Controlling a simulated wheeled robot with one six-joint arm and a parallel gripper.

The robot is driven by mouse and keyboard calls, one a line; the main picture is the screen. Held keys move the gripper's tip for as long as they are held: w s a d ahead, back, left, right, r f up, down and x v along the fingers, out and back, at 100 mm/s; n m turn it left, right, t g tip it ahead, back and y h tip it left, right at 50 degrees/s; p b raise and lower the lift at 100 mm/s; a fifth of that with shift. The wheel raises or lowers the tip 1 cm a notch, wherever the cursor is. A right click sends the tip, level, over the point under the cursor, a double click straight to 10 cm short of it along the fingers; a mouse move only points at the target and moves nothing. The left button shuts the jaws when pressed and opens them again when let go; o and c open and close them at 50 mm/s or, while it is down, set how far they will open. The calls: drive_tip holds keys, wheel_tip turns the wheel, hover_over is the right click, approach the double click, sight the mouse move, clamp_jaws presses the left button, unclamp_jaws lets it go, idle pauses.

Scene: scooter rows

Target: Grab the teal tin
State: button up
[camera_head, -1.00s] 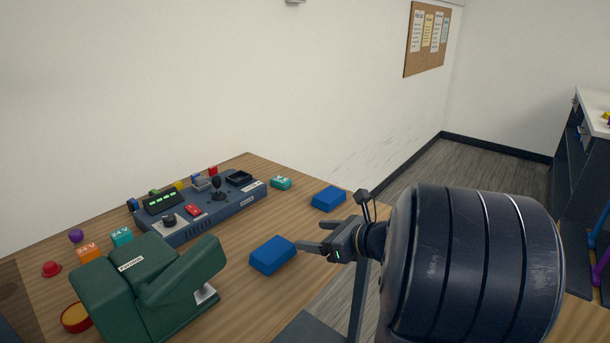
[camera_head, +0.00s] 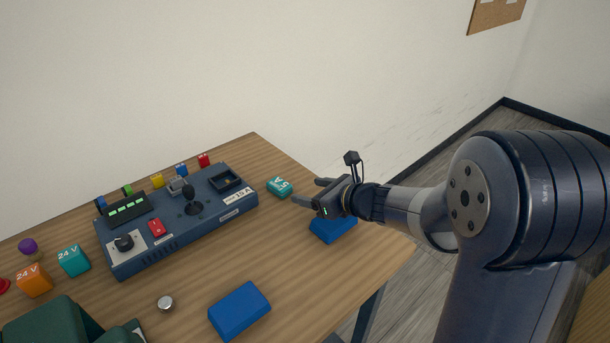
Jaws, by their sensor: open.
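A small teal block-like tin (camera_head: 279,187) with white lettering lies on the wooden table, just right of the control box. My gripper (camera_head: 308,192) is open and empty. Its two fingers point left toward this tin, with a small gap between them and it in the picture. A second teal thing, a cube marked 24 V (camera_head: 73,260), stands at the left of the table, far from my gripper.
A blue block (camera_head: 334,228) lies just below my gripper, partly hidden by it; another blue block (camera_head: 240,310) lies nearer. The dark control box (camera_head: 180,237) has switches and a joystick. An orange cube (camera_head: 34,280) and a silver disc (camera_head: 165,303) lie to the left.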

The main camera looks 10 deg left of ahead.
sight(282, 185)
drive_tip(key=x, duration=1)
drive_tip(key=shift+a+f, duration=0.15)
drive_tip(key=c, duration=1.1)
